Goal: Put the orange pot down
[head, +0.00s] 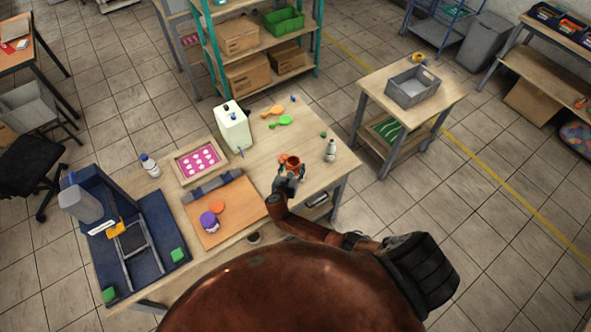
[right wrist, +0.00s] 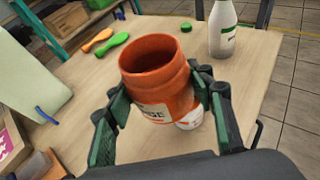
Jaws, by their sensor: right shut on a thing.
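The orange pot (right wrist: 158,78) is open-topped, with a white label, and sits between the fingers of my right gripper (right wrist: 165,112) in the right wrist view. The gripper is shut on its sides. In the head view the orange pot (head: 290,162) shows small at the tip of my right gripper (head: 288,176), over the right part of the wooden table (head: 265,147). I cannot tell whether the pot's base touches the table. My left gripper is not in view.
A white bottle (head: 330,150) and a green cap (head: 323,134) stand close to the pot. A wooden board (head: 240,200) lies to the left.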

